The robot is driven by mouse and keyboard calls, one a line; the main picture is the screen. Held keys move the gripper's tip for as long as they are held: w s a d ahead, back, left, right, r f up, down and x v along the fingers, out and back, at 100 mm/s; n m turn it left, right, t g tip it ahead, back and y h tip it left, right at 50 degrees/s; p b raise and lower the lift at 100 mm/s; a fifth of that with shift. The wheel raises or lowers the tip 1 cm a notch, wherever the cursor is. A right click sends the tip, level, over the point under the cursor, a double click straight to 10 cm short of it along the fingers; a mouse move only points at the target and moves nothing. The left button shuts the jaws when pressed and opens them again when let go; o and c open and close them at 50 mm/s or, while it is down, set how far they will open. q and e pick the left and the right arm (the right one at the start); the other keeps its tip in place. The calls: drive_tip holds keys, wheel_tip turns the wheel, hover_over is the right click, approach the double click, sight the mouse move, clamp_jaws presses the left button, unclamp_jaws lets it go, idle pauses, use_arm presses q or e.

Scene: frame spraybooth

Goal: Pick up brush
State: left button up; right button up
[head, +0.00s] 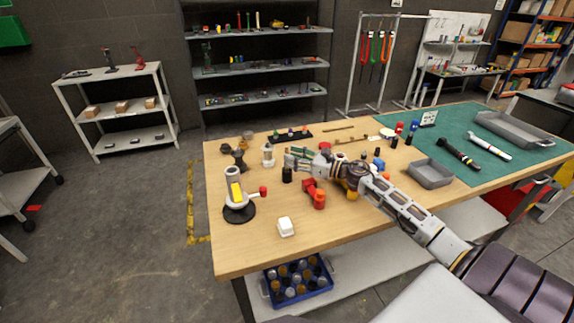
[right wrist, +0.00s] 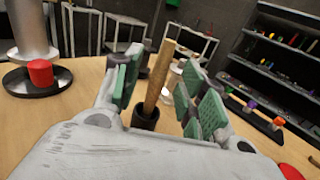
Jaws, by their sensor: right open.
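A flat, light wooden stick (right wrist: 160,78) stands tilted in a small black cup (right wrist: 145,117) in the right wrist view. It appears to be the brush; I cannot make out any bristles. The cup also shows on the table in the head view (head: 287,175), below the fingertips. My right gripper (head: 296,160) is open and low over the table. In the wrist view its green-padded fingers (right wrist: 158,92) stand on either side of the stick, with no clear contact. My left gripper is not in view.
A black rack (head: 290,135) is behind. A grey tray (head: 430,173) is at right. The table's front left is clear.

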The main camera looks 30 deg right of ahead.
drive_tip(key=shift+x, duration=0.85)
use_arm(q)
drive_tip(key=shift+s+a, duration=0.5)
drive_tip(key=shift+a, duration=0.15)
use_arm(e)
drive_tip(key=shift+w+a+f, duration=0.1)
drive_tip(key=shift+w+a, duration=0.2)
drive_tip(key=shift+w, duration=0.2)
clamp_jaws()
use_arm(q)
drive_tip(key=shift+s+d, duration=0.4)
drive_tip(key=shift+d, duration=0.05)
